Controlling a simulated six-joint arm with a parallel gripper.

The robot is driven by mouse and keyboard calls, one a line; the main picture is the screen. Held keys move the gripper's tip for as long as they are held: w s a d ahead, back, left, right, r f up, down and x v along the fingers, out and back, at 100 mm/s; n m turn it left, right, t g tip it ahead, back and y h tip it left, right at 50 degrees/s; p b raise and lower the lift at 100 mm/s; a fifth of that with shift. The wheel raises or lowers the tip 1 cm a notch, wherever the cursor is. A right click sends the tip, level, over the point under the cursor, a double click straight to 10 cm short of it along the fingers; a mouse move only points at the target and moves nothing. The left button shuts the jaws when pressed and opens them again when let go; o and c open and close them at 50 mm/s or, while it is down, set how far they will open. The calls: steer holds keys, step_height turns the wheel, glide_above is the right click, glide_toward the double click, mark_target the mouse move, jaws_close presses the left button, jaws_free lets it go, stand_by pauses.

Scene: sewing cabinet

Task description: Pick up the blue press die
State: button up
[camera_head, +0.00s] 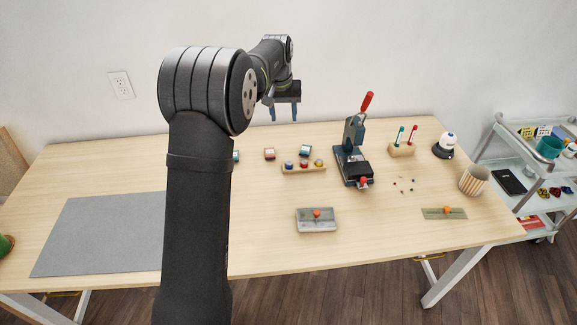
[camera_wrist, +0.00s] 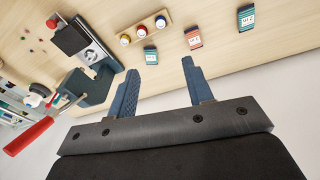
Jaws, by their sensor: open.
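The blue press die (camera_head: 288,165) stands at the left end of a small wooden rack (camera_head: 304,172), beside a red die (camera_head: 303,164) and a yellow die (camera_head: 319,163). In the wrist view the blue die (camera_wrist: 160,21) is at the rack's right end, beyond my fingertips. My gripper (camera_head: 283,118) is open and empty, held above the back of the table, apart from the rack. Its two blue fingers (camera_wrist: 159,68) also show in the wrist view, pointing toward the tabletop with nothing between them.
A hand press (camera_head: 352,160) with a red lever stands right of the rack. Small labelled boxes, one red (camera_wrist: 193,38), one teal (camera_wrist: 150,55), sit near the rack. A grey box (camera_head: 316,226) lies in front. Grey mat (camera_head: 100,235) covers the left; small loose pieces lie right.

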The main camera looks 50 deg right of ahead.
steer(key=y, duration=0.1)
glide_above(289, 163)
step_height(289, 163, down, 4)
steer(key=shift+m+y, duration=0.3)
steer(key=shift+m, duration=0.1)
step_height(289, 163, down, 18)
steer(key=shift+a+f, duration=0.1)
steer(key=shift+f, duration=0.05)
jaws_close()
